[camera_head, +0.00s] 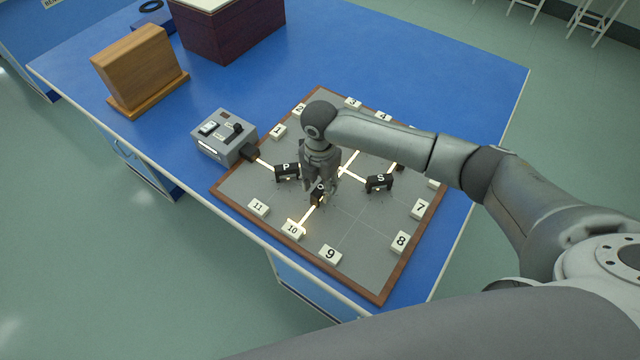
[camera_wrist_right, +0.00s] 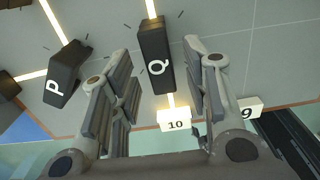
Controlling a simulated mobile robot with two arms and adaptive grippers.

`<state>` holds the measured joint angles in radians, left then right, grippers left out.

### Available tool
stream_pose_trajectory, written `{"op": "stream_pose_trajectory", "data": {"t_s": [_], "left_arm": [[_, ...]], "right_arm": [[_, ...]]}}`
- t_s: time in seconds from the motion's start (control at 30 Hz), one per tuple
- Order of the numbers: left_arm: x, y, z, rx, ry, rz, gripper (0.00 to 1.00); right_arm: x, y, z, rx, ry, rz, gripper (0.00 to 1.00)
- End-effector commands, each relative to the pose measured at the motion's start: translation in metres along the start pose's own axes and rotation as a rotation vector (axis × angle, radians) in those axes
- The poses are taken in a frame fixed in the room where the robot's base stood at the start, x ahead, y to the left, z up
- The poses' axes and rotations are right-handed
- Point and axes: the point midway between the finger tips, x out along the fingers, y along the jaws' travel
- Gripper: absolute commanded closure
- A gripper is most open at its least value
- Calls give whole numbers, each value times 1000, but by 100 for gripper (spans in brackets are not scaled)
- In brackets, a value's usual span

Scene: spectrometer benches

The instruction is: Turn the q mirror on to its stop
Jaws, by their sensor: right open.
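The Q mirror (camera_wrist_right: 155,60) is a black block with a white letter Q, standing on the grey board. In the head view the Q mirror (camera_head: 318,196) is mostly hidden under my right gripper (camera_head: 320,182). In the right wrist view my right gripper (camera_wrist_right: 158,75) is open, with one finger on each side of the Q mirror. I cannot tell whether either finger touches it. A lit beam runs from the Q mirror to the block marked 10 (camera_head: 293,229), which also shows in the right wrist view (camera_wrist_right: 174,125). My left gripper is not in view.
The P mirror (camera_head: 287,171) and S mirror (camera_head: 379,183) stand either side of Q on the wood-framed board (camera_head: 362,240). Numbered blocks line its edge. A grey lamp box (camera_head: 224,137) stands at the board's left. A wooden block (camera_head: 140,65) stands further back.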

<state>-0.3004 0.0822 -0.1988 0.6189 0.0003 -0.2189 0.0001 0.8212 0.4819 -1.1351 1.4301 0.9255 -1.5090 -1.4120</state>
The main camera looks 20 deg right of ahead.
Motion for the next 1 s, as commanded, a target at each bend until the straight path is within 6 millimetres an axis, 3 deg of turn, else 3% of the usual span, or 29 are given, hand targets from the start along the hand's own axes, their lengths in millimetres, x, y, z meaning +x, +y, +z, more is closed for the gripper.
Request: {"op": "stream_pose_trajectory", "data": {"t_s": [0.5, 0.7, 1.0], "left_arm": [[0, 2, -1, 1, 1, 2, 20], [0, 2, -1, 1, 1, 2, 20], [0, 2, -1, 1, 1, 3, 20]], "right_arm": [[-98, 1, 1, 0, -2, 4, 57], [-113, 0, 1, 0, -2, 3, 57], [-113, 0, 1, 0, -1, 1, 57]]}}
